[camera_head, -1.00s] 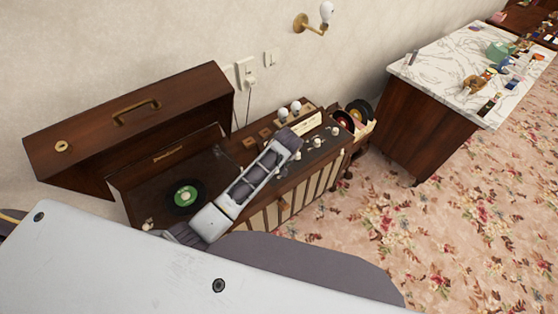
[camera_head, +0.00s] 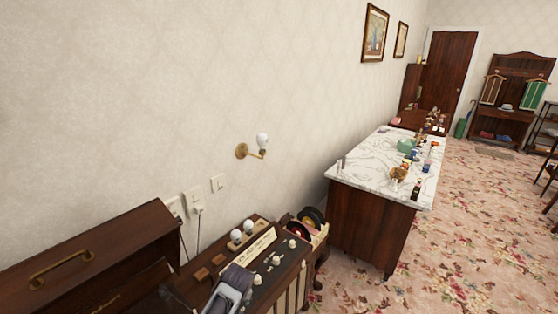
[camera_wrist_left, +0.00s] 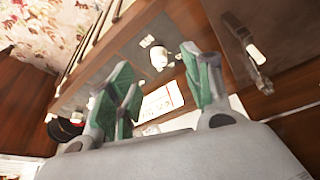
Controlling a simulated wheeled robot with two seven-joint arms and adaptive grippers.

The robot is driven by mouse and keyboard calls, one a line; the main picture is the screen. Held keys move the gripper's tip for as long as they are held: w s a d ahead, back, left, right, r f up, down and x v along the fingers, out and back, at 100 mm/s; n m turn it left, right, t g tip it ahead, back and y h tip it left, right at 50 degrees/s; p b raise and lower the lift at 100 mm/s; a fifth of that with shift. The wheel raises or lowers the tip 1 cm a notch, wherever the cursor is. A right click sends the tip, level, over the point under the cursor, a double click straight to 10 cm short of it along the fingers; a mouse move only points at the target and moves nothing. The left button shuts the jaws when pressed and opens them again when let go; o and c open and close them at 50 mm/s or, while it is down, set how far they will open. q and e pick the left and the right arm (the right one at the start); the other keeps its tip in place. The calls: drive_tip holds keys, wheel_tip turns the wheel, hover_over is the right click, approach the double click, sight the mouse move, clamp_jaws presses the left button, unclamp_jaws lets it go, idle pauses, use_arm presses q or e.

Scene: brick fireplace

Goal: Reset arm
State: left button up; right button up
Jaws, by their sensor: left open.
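My left arm (camera_head: 230,290) shows at the bottom edge of the head view, above the wooden record-player cabinet (camera_head: 262,252). In the left wrist view my left gripper (camera_wrist_left: 155,68) has its green-padded fingers spread apart, with nothing between them. Behind the fingers are the cabinet's control panel with a white knob (camera_wrist_left: 160,57) and a white label card (camera_wrist_left: 162,101). Whether the gripper touches the cabinet cannot be told. My right gripper is in neither view.
Records (camera_head: 312,218) sit at the cabinet's right end. A marble-topped counter (camera_head: 365,165) with small items stands beyond. A wall lamp (camera_head: 253,148) juts out above. Floral carpet (camera_head: 460,235) is open on the right.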

use_arm(q)
drive_tip(key=s+a+r+m+h, duration=0.1)
drive_tip(key=s+a+r+m, duration=0.15)
drive_tip(key=s, duration=0.55)
drive_tip(key=s+a+r+m, duration=0.2)
drive_tip(key=s+r+m, duration=0.1)
drive_tip(key=s, duration=0.4)
drive_tip(key=s+a+r+m+h, duration=0.1)
drive_tip(key=s+a+r+m, duration=0.15)
drive_tip(key=s, duration=0.55)
wheel_tip(320, 180, down, 33)
drive_tip(key=s+g, duration=0.1)
drive_tip(key=s, duration=0.2)
drive_tip(key=s+a+f, duration=0.2)
drive_tip(key=s+f, duration=0.8)
drive_tip(key=s, duration=0.1)
drive_tip(key=s+a+f+g, duration=0.1)
drive_tip(key=s+a+f, duration=0.1)
drive_tip(key=s+f, duration=0.8)
drive_tip(key=shift+s+g+b, duration=0.3)
drive_tip(key=shift+s+b, duration=0.05)
drive_tip(key=shift+s, duration=0.15)
drive_tip(key=shift+s+a+f, duration=0.1)
drive_tip(key=shift+s+a, duration=0.05)
